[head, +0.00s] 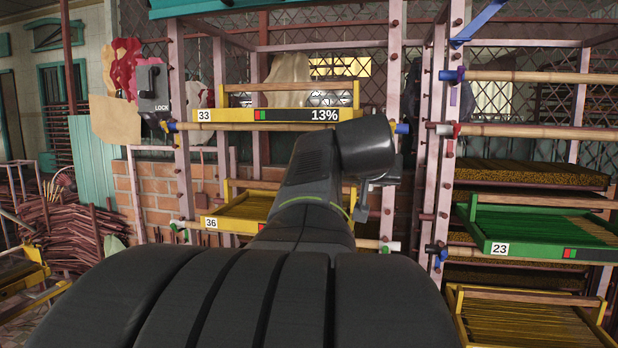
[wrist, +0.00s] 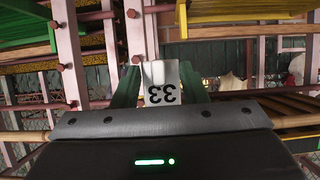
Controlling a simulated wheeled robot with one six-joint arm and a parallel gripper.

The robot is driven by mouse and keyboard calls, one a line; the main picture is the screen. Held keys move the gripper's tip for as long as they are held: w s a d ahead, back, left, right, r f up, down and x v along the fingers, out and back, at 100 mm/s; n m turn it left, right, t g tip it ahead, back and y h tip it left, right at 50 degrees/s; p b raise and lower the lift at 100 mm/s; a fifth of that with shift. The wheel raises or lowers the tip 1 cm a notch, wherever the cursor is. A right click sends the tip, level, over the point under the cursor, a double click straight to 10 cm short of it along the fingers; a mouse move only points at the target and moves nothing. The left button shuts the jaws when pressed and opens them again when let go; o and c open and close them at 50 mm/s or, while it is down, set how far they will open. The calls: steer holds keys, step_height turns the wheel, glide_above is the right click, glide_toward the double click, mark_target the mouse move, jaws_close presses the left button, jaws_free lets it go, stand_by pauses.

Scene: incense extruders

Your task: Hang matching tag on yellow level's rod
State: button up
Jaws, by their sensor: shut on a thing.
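A white tag marked 33 (wrist: 161,84) shows upside down in the wrist view. My gripper (wrist: 160,76) is shut on it, with a green finger on each side. In the head view my arm hides the fingers and the tag. A yellow tray labelled 33 (head: 290,115), with a 13% display, sits on the upper level of the middle rack. A bamboo rod (head: 235,127) runs along the front of this level, with a blue end at the right; my arm covers part of it. No tag shows on its visible part.
A yellow tray labelled 36 (head: 235,217) sits below, partly behind my arm. At the right, a green tray labelled 23 (head: 535,235) and another yellow tray (head: 525,322) stand in the neighbouring rack. Pink rack posts (head: 390,140) flank the levels. Incense bundles (head: 75,235) lie at the left.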

steer(key=x, duration=0.6)
stand_by(0.6)
steer(key=shift+r, duration=0.1)
steer(key=o, duration=1.4)
steer(key=s+b, duration=0.1)
steer(key=s, duration=0.1)
steer(key=s+a+b, duration=0.1)
steer(key=s, duration=0.2)
steer(key=s+a+b, duration=0.1)
steer(key=s, duration=0.2)
steer(key=shift+s+a, duration=0.2)
steer(key=shift+s, duration=0.05)
steer(key=shift+w, duration=0.1)
